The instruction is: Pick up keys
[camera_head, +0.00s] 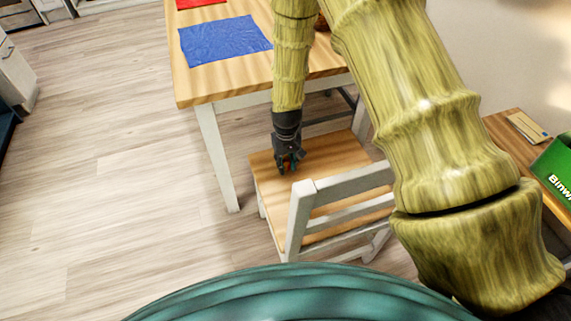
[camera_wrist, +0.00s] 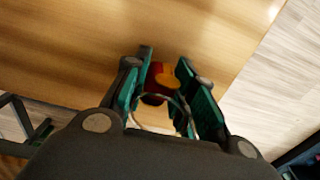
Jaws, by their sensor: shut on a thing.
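My gripper (camera_head: 289,163) is low over the wooden seat of a white chair (camera_head: 342,158). In the wrist view my gripper (camera_wrist: 167,88) has its teal-padded fingers on either side of the keys (camera_wrist: 161,82), and it is shut on them. The keys show as a small red and orange-yellow piece with a thin ring below it. Part of the keys is hidden by the fingers. In the head view only a small reddish spot shows at the fingertips. I cannot tell whether the keys still touch the seat.
A wooden table (camera_head: 205,88) with a blue mat (camera_head: 225,40) and a red mat (camera_head: 200,3) stands behind the chair. The chair's slatted back (camera_head: 345,185) rises close to my gripper. A wooden surface with a green box (camera_head: 557,165) is at right. The floor at left is clear.

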